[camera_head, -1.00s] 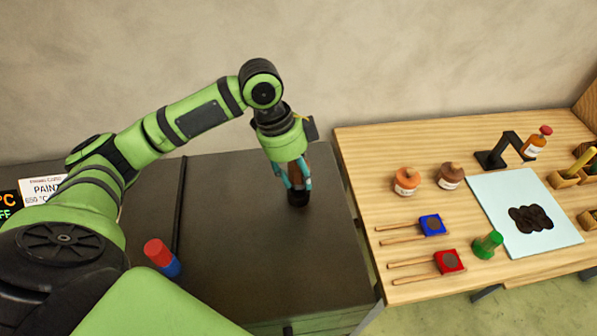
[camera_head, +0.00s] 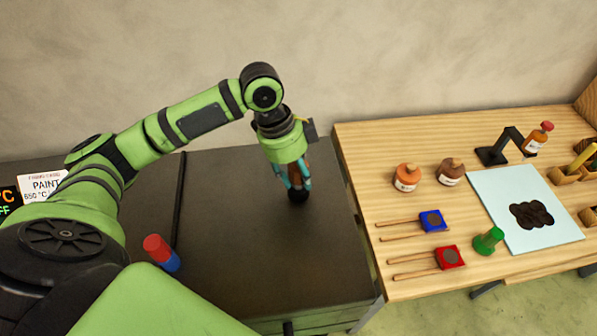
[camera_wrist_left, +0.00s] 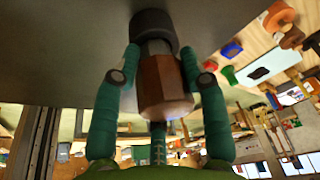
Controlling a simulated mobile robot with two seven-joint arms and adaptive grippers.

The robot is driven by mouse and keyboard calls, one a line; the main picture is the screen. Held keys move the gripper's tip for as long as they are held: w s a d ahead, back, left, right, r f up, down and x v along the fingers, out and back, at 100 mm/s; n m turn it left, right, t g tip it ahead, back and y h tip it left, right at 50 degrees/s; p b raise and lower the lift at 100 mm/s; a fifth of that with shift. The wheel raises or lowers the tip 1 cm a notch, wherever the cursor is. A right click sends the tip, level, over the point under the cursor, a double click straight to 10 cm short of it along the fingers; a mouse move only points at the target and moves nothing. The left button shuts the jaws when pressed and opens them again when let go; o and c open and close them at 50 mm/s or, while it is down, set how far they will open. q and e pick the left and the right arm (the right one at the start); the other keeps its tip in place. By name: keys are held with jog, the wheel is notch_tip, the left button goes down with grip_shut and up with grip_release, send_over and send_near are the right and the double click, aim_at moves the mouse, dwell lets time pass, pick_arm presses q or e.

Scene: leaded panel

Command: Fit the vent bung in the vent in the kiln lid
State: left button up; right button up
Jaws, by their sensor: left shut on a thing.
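The kiln lid (camera_head: 265,255) is the dark flat top of the box in the middle of the head view. My left gripper (camera_head: 294,182) points down over its right part, shut on the vent bung. In the left wrist view the bung (camera_wrist_left: 163,88) shows a brown faceted body between the teal fingers (camera_wrist_left: 160,75), with a grey neck and a wide black end (camera_wrist_left: 153,28) against the lid's dark surface. The bung looks upright. The vent is not visible, so whether the black end sits in it or only above it I cannot tell. My right gripper is out of view.
To the right, past a gap, a wooden table (camera_head: 400,275) holds jars (camera_head: 407,177), a green peg (camera_head: 488,240), and a pale mat (camera_head: 505,195).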

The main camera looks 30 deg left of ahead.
pick_arm(q)
jog(key=shift+r, duration=3.55)
jog(key=shift+f, duration=0.1)
